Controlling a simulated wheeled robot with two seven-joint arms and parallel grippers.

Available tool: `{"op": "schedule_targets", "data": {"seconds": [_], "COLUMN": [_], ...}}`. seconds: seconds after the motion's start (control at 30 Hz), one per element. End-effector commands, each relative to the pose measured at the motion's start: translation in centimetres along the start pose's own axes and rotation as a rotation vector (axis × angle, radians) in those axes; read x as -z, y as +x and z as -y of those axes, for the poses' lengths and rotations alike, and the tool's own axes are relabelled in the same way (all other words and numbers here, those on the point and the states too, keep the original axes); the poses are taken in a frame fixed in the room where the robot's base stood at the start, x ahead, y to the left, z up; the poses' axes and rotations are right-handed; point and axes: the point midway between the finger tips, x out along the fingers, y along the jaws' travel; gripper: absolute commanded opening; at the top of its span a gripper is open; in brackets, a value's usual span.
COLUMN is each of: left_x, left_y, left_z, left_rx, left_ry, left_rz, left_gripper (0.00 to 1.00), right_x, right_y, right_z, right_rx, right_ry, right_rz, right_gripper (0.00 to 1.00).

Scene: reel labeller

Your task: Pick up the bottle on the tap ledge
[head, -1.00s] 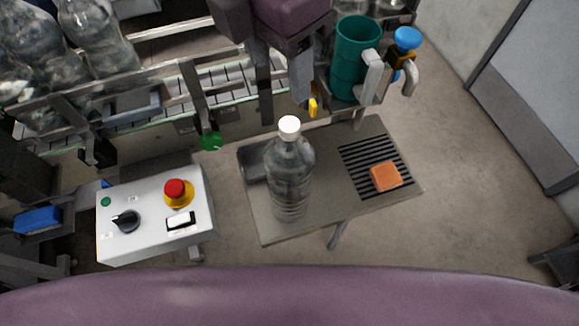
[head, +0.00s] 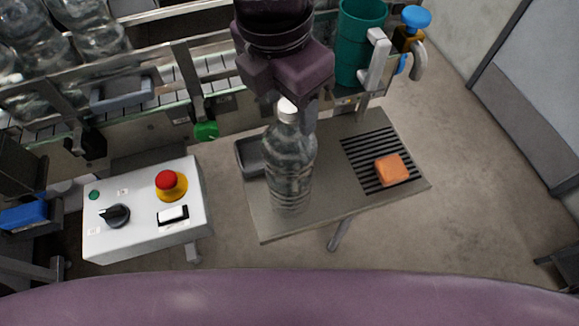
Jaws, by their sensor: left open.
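A clear plastic bottle (head: 288,165) with a white cap stands upright on the grey tap ledge (head: 330,215), left of its drain grille. My left gripper (head: 289,112) is open and comes down from the top of the picture to the bottle's cap. One finger shows just right of the cap and neck, and the gripper body covers the top of the cap. I cannot tell whether the fingers touch the bottle. My right gripper is not in view.
An orange sponge (head: 391,169) lies on the black grille (head: 362,150). A teal cup (head: 358,45) and a blue-handled tap (head: 415,18) stand behind the ledge. A control box (head: 145,225) with a red button is at left. More bottles (head: 95,30) stand at the back left.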

Motion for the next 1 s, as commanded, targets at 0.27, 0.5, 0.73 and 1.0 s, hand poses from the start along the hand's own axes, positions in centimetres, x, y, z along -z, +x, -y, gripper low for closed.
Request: {"op": "schedule_targets", "data": {"seconds": [0.27,0.5,0.73,1.0], "left_x": [0.0,0.0,0.0,0.1], "left_y": [1.9,1.9,1.9,2.0], "left_z": [0.0,0.0,0.0,0.0], "left_rx": [-0.001,-0.001,-0.001,0.000], "left_ry": [0.000,-0.001,-0.001,0.000], "left_rz": [0.001,0.001,0.001,-0.001], "left_gripper": [0.55,0.42,0.11,0.00], "right_x": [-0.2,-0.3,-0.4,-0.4], "right_y": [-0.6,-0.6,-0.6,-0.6], "right_z": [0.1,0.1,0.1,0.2], "right_rx": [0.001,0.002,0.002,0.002], "right_ry": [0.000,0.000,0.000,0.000], "right_rz": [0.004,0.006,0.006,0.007], "right_gripper": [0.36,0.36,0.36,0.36]}}
